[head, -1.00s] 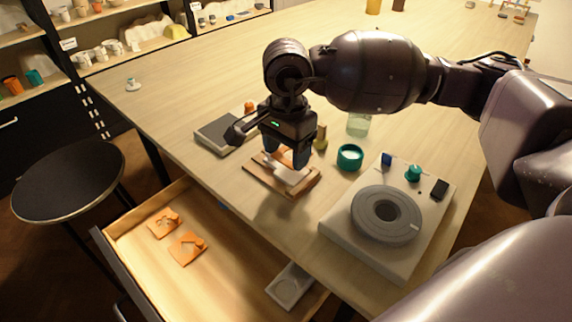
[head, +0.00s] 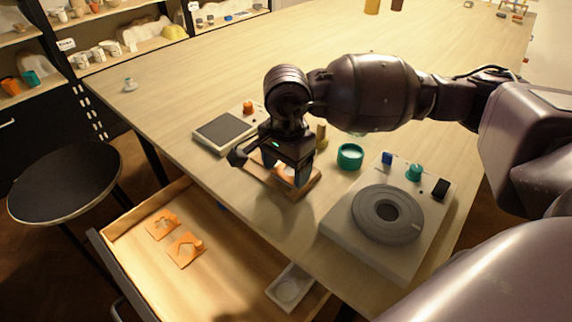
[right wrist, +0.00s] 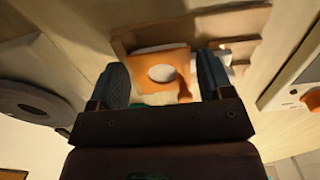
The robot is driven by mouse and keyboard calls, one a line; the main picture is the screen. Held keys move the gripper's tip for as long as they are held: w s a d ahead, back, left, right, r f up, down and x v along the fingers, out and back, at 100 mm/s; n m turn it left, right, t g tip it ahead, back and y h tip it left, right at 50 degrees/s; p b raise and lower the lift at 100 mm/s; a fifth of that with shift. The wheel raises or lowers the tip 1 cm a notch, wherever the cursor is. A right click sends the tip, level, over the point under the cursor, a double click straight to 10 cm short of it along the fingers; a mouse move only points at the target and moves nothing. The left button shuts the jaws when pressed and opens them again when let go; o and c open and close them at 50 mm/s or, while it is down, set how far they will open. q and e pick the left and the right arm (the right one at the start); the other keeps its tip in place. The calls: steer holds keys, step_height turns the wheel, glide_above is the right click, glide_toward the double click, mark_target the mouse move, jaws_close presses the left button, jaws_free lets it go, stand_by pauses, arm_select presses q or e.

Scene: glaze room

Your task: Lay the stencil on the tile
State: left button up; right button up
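The orange stencil (right wrist: 160,72), with a round hole, lies over the pale tile (right wrist: 152,48) in the right wrist view; a pale strip of tile shows along its far edge. It looks flat on the tile, slightly askew. The tile sits on a wooden board (right wrist: 215,27). In the head view the stencil (head: 289,169) is partly hidden by my right gripper (head: 290,178). That gripper, also in the right wrist view (right wrist: 163,85), points down with its fingers wide apart on either side of the stencil; narrow gaps show. My left gripper is out of view.
A turntable device (head: 385,215) stands right of the board, a teal jar (head: 350,157) behind it, and a dark-topped scale (head: 222,131) to its left.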

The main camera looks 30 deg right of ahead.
mark_target(286, 174)
step_height(286, 174, up, 12)
steer(key=p, duration=0.1)
steer(key=shift+r, duration=0.2)
stand_by(0.3)
stand_by(0.5)
